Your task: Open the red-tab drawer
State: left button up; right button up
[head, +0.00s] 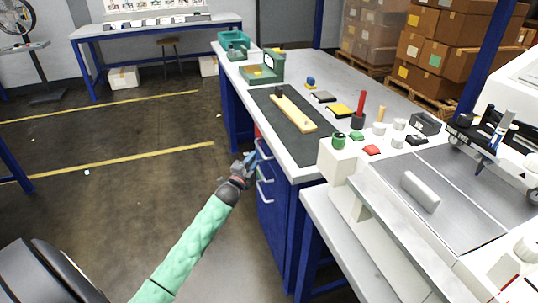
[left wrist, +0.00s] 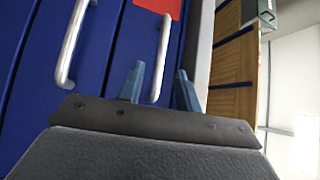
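The red tab (head: 257,131) shows as a small strip on the blue drawer unit below the workbench's front edge. In the left wrist view the red tab (left wrist: 160,6) is at the top, beside the end of a metal bar handle (left wrist: 162,50). My left gripper (head: 251,160) is in front of the upper drawers in the head view. In the left wrist view my left gripper (left wrist: 160,70) is open, with one blue finger on each side of that handle's lower part. I cannot tell whether the fingers touch it. The drawers look shut. My right gripper is not in view.
A second bar handle (left wrist: 74,40) is on the neighbouring drawer. The workbench (head: 312,168) overhangs the drawers, with a dark mat (head: 275,112) and several small parts on top. A white plotter table (head: 345,245) stands at right. The floor (head: 140,190) to the left is clear.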

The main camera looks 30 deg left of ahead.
aim_at(260, 148)
pick_arm(q)
jog(key=shift+w+a+r, duration=0.1)
jog(key=shift+w+r, duration=0.05)
jog(key=shift+w, duration=1)
jog(key=shift+w+a+r, duration=0.15)
jog(key=shift+w, duration=0.95)
jog(key=shift+w+a+r, duration=0.1)
jog(key=shift+w+r, duration=0.05)
jog(key=shift+w, duration=1)
grip_shut()
